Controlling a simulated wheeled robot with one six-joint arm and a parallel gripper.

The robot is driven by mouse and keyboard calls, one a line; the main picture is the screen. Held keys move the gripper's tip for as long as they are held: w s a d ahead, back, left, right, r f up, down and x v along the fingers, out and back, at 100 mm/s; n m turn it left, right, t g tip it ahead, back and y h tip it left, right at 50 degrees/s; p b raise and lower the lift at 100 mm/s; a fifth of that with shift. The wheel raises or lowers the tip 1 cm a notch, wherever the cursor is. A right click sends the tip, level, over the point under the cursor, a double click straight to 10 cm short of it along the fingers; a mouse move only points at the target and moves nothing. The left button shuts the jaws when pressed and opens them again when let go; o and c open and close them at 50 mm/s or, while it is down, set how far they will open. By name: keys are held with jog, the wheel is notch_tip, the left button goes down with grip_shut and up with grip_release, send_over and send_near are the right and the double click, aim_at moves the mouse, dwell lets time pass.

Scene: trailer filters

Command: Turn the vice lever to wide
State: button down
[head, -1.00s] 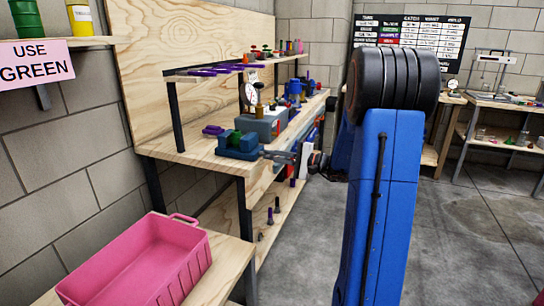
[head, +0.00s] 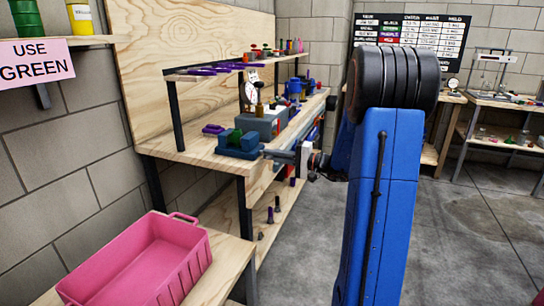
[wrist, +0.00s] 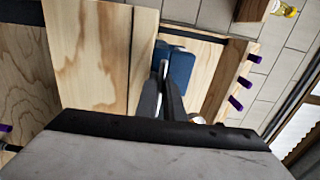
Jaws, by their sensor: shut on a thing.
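The blue vice (head: 240,152) stands on the front corner of the wooden workbench, with a green piece (head: 235,136) at its jaws. My gripper (head: 270,153) reaches in from the right at the vice's front side. In the wrist view the vice (wrist: 180,66) lies just beyond my gripper (wrist: 166,84). The dark fingers are closed together on a thin pale part, which appears to be the vice lever (wrist: 163,67). Most of the lever is hidden by the fingers, so its exact angle cannot be told.
A grey box (head: 262,124) and a dial gauge (head: 251,92) stand behind the vice. A shelf (head: 235,68) with purple tools hangs above. A pink crate (head: 190,262) sits at the lower left. Floor is clear on the right.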

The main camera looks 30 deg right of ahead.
jog(key=shift+f, duration=0.1)
jog(key=c, duration=1.9)
grip_release()
jog(key=shift+o, duration=0.2)
jog(key=v, duration=1.7)
jog(key=shift+s+d, duration=0.2)
